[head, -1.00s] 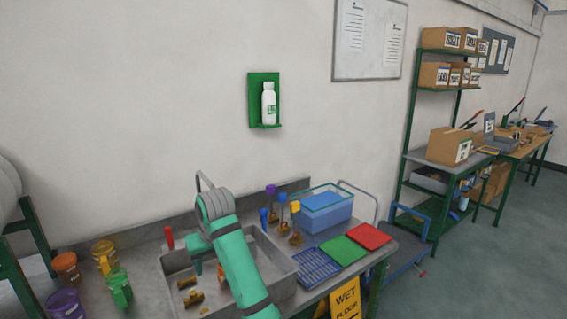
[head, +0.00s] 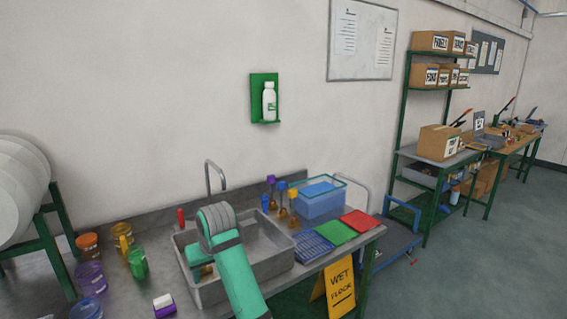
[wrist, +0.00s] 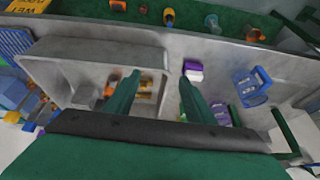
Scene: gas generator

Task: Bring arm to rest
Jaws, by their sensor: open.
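In the head view my arm mostly hides the gripper. Brass parts (wrist: 146,88) and an orange piece (wrist: 108,92) lie in the sink.
A purple-and-white block (head: 163,303) and several coloured jars (head: 137,262) stand left of the sink. A tap (head: 214,172) rises behind it. A blue tank (head: 320,198) and coloured mats (head: 335,232) are to the right. A yellow wet-floor sign (head: 340,287) stands in front.

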